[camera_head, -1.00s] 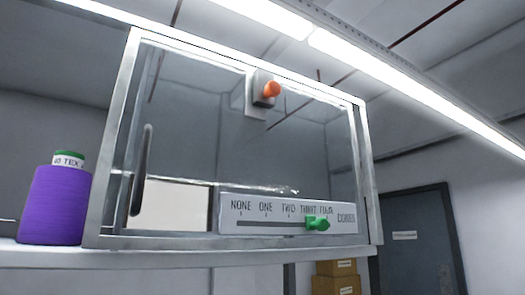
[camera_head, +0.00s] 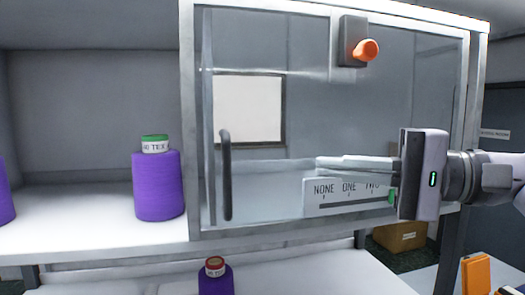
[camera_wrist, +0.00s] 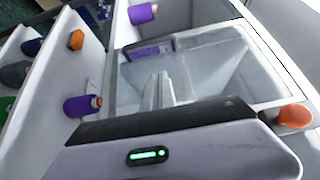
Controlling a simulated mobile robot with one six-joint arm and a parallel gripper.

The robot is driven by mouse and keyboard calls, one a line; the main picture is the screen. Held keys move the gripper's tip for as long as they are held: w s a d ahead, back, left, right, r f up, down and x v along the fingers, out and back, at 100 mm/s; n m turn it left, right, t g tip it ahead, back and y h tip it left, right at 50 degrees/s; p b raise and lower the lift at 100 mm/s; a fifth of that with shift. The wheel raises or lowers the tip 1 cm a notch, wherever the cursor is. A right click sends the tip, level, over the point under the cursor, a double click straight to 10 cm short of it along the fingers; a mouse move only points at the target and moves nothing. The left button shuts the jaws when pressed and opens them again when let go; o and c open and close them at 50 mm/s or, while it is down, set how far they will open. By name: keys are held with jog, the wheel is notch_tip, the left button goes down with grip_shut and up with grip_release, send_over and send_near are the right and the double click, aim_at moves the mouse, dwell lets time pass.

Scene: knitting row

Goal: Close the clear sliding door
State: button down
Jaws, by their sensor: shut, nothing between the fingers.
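The clear sliding door (camera_head: 270,180) is a see-through panel in a pale metal frame. Its dark upright handle (camera_head: 226,175) stands near the frame's left post. I cannot tell whether a gap remains at the door's edge. My gripper (camera_head: 320,165) comes in from the right, in front of the cabinet, with its fingers pointing left. It is shut and empty, to the right of the handle and apart from it.
An orange knob (camera_head: 366,50) sticks out at the upper right. A white scale panel (camera_head: 345,197) is partly hidden by my gripper. A purple cone (camera_head: 157,185) stands on the shelf left of the cabinet. Another cone (camera_head: 216,278) is below.

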jog(key=p+x, duration=0.1)
jog(key=x, duration=0.6)
jog(key=shift+a+r, duration=0.1)
jog(key=shift+a, duration=0.25)
jog(key=a, duration=0.1)
jog(key=s+a, duration=0.1)
jog(key=s+a+p, duration=0.1)
jog(key=shift+a, duration=0.4)
jog(key=shift+w, duration=0.2)
jog(key=shift+a, duration=0.1)
